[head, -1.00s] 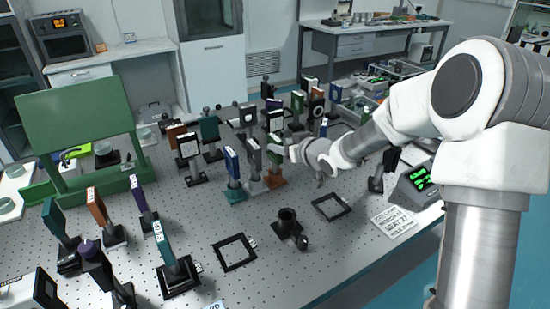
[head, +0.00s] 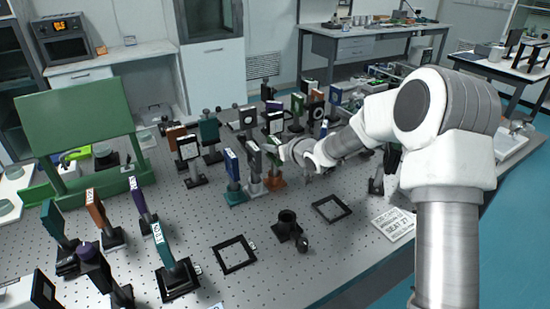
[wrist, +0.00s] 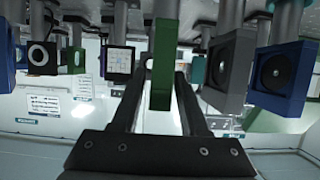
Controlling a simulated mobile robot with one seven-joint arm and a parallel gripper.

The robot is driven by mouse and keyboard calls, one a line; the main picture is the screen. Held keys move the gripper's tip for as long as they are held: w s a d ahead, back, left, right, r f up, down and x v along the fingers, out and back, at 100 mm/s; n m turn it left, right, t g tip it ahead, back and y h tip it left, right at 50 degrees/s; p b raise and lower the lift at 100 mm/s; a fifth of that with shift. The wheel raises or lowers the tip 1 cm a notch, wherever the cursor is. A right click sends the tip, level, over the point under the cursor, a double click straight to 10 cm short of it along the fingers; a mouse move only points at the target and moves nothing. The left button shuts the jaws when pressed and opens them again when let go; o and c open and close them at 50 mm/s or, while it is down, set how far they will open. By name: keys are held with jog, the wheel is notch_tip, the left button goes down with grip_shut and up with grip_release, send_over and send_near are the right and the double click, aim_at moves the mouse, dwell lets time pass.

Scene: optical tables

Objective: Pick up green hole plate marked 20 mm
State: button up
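A green plate (wrist: 163,60) shows edge-on in the middle of the wrist view, which is upside down. My gripper (wrist: 164,78) is open, with one dark finger on each side of the plate and visible gaps between. The plate's lower end in that view reaches down between the fingers. No 20 mm marking is readable, and its hole does not show from this side. In the head view my gripper (head: 288,152) is among the mounted plates at the table's middle, and I cannot clearly make out the plate there.
In the wrist view, a grey holed mount (wrist: 229,65) and a blue one (wrist: 283,75) stand close right; a white-faced plate (wrist: 119,62) stands left. In the head view, a blue plate (head: 232,164) stands left of my gripper. The perforated table (head: 330,255) is clearer in front.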

grip_shut()
jog(key=shift+r, duration=0.15)
